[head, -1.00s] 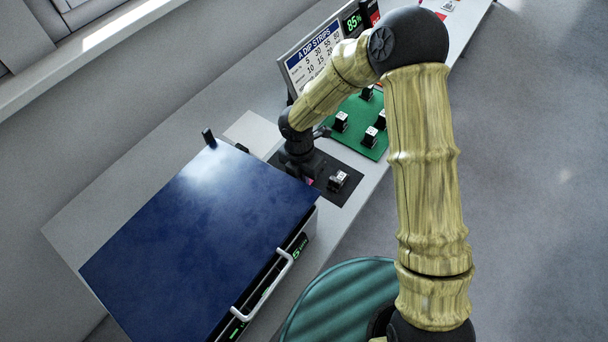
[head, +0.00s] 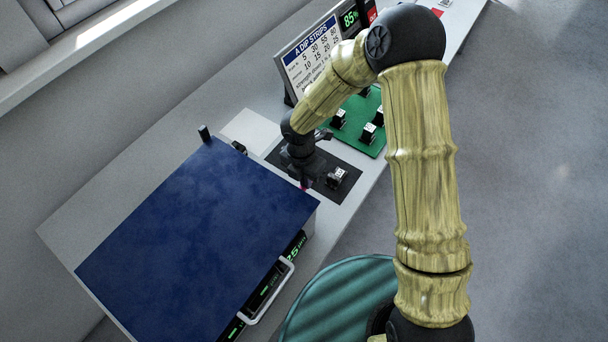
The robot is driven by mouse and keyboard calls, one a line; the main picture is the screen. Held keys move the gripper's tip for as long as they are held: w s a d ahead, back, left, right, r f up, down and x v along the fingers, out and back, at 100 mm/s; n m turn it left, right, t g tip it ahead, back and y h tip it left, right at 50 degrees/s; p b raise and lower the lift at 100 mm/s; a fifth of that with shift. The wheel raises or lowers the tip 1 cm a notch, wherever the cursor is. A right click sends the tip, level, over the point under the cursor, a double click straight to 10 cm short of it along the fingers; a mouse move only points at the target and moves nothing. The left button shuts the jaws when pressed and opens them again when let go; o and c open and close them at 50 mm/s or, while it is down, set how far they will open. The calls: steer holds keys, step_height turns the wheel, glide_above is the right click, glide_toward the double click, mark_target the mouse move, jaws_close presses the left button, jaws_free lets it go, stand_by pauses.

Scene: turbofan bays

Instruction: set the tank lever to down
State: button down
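The tank appears to be the large box with a dark blue top (head: 195,240) at the lower left; no label in view confirms this. A short black upright post (head: 204,133) stands at its back edge, and a smaller black piece (head: 239,147) sits to the right of it. I cannot tell whether either is the lever. My gripper (head: 304,176) points down over the black mat, close to the box's right corner. Its fingers are dark and mostly hidden by the wrist, so their opening is unclear. A small pinkish-red spot shows beneath it.
A pale handle (head: 268,296) and green displays are on the box's front. A small block (head: 336,177) sits on the black mat (head: 345,189). Several similar blocks stand on a green mat (head: 362,148). A dip-strip sign (head: 312,58) stands behind. Grey floor at right is clear.

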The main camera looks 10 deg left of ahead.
step_height(320, 180, up, 4)
steer(key=p, duration=0.3)
steer(key=shift+r, duration=0.45)
step_height(320, 180, up, 9)
steer(key=b, duration=0.2)
steer(key=shift+d, duration=0.1)
